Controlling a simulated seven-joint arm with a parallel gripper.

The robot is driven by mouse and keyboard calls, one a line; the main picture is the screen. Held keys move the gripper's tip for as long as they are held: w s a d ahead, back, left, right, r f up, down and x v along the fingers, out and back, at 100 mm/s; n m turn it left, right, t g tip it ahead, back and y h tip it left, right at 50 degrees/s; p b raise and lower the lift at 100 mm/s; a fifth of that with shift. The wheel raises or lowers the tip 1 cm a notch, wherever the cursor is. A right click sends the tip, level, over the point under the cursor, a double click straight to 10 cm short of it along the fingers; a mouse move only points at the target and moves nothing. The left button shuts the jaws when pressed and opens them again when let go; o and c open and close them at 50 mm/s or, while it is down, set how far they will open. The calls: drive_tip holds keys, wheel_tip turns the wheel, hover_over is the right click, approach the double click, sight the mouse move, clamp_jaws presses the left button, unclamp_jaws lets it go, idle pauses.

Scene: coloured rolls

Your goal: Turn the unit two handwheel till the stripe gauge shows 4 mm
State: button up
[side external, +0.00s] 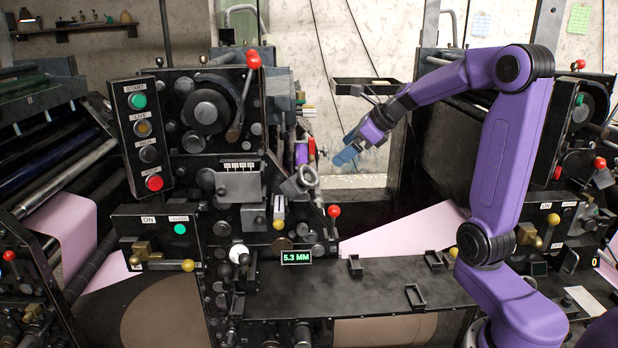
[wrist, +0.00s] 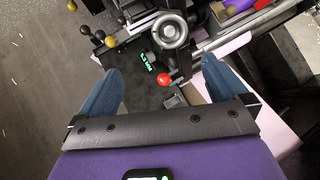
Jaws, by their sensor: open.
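A grey ringed handwheel (side external: 300,182) sticks out from the front of the middle press unit. It also shows at the top of the wrist view (wrist: 172,30), beyond the fingertips. I cannot read a unit number on it. The stripe gauge (side external: 296,257) is a small green display below the wheel and reads 5.3 MM. It appears turned and small in the wrist view (wrist: 147,63). My gripper (side external: 346,155) has blue fingers, spread apart and empty, to the right of and slightly above the handwheel, not touching it. The fingers also frame the wrist view (wrist: 161,64).
A red-knobbed lever (side external: 333,212) stands just right of the wheel; its red ball shows between my fingers (wrist: 164,78). A button panel (side external: 148,137) is at left. A dark shelf (side external: 375,285) with handles lies below. Open space with pink web (side external: 400,228) lies right.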

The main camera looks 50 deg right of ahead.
sight(310, 175)
drive_tip(key=shift+m, duration=0.5)
drive_tip(key=x, duration=0.5)
drive_tip(key=d+x, duration=0.1)
drive_tip(key=x, duration=1.1)
drive_tip(key=shift+w+d, duration=0.3)
drive_tip(key=shift+d, duration=0.05)
drive_tip(key=shift+r, duration=0.1)
drive_tip(key=c, duration=1)
drive_tip(key=shift+o, duration=0.2)
drive_tip(key=shift+n, duration=0.3)
